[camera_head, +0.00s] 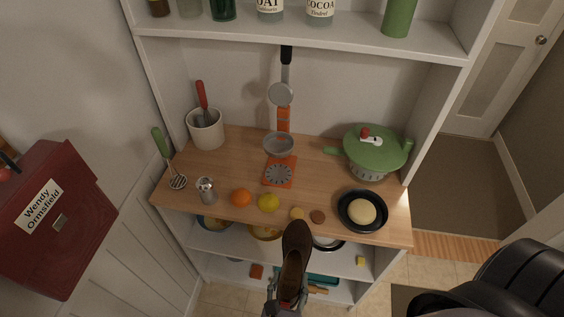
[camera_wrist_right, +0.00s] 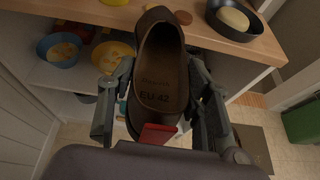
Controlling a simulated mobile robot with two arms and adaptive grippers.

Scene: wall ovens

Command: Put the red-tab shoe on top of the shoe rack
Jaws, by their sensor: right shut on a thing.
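A dark brown shoe (camera_head: 295,250) is held up in front of the wooden counter, its toe pointing toward the counter. In the right wrist view the shoe (camera_wrist_right: 158,65) shows its open top, an insole marked "EU 42" and a red tab (camera_wrist_right: 158,133) at the heel. My right gripper (camera_head: 287,296) is shut on the shoe near its heel; in the wrist view its fingers (camera_wrist_right: 160,88) lie on both sides of it. My left gripper is not in view. I cannot make out a shoe rack in either view.
The wooden counter (camera_head: 225,165) bears a kitchen scale (camera_head: 279,174), a green-lidded pot (camera_head: 375,150), a black pan (camera_head: 362,211), fruit and utensils. Lower shelves hold bowls (camera_head: 265,232). A red box (camera_head: 52,215) is at the left. Open floor (camera_head: 440,180) lies to the right.

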